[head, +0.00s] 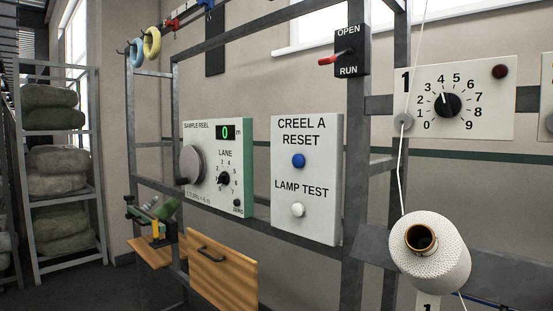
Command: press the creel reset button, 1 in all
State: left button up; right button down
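The creel reset button is a blue round button (298,160) under the words "CREEL A RESET" on a white panel (319,219). The panel is mounted on the grey metal frame in the middle of the head view. A white lamp test button (297,210) sits below the blue one on the same panel. Nothing covers either button. Neither of my grippers shows in the head view.
Left of the panel is a sample reel box (216,196) with a knob and a green display reading 0. Above right is an OPEN/RUN switch (351,50) with a red lever. A white yarn cone (448,265) stands at the lower right. A wooden drawer front (222,280) is below.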

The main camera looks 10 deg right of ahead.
aim_at(298, 161)
jog(key=i+j+z, duration=0.15)
jog(key=i+j, duration=0.25)
jog(key=i+j+z, duration=0.1)
jog(key=i+j, duration=0.25)
jog(key=j, duration=0.2)
